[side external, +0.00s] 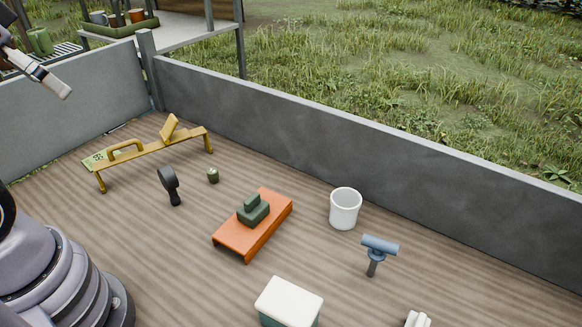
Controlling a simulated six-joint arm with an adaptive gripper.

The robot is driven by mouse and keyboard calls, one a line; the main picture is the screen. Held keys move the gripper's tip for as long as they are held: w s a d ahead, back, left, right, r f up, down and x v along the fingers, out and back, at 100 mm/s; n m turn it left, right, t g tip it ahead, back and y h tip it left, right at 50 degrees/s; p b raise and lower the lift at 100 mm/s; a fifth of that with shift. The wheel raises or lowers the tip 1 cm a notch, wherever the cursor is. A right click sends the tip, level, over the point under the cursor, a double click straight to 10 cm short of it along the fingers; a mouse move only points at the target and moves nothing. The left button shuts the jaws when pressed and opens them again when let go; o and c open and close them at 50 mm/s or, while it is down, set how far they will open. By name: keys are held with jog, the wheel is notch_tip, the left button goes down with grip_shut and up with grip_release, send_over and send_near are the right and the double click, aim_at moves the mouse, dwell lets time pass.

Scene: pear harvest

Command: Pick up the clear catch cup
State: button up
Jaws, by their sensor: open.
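A pale, whitish cup (345,210) stands upright on the wooden deck, right of the centre and close to the long grey wall. It looks frosted or white rather than plainly clear, and its open mouth faces up. It is the only cup on the deck in view. My gripper (55,84) is at the upper left edge, raised well above the deck and far from the cup. It is open and partly cut off by the picture's edge. I see nothing held in it.
An orange stand (232,236) with a dark green block (253,209) is left of the cup. A blue T-shaped tool (379,247) stands in front of it. A white-lidded box (290,298), a yellow rack (150,150) and a black tool (169,185) are also on the deck.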

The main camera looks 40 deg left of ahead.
aim_at(350, 200)
jog(key=w+d+f+t+h, duration=0.1)
jog(key=w+d+f, duration=0.1)
jog(key=w+d, duration=0.5)
jog(key=w+d+f+t+h, duration=0.1)
jog(key=w+d+f, duration=0.25)
jog(key=w, duration=0.75)
jog(key=w+d+f+t+h, duration=0.1)
jog(key=w+d+f, duration=0.1)
jog(key=w+d, duration=0.6)
jog(key=w+d+f+t+y, duration=0.1)
jog(key=w+d+f, duration=0.25)
jog(key=f, duration=0.25)
jog(key=w+d+f+t, duration=0.1)
jog(key=w+d+f, duration=0.1)
jog(key=w+f, duration=0.25)
jog(key=s+d+f+t, duration=0.1)
jog(key=f, duration=0.4)
jog(key=s+d+f+t+y, duration=0.1)
jog(key=f, duration=0.5)
jog(key=s+d+f+t+y, duration=0.1)
jog(key=f, duration=0.4)
jog(key=shift+f, duration=0.25)
jog(key=x, duration=0.6)
jog(key=shift+a+f, duration=0.25)
jog(key=shift+w+f, duration=0.2)
jog(key=shift+w, duration=0.45)
jog(key=c, duration=1.1)
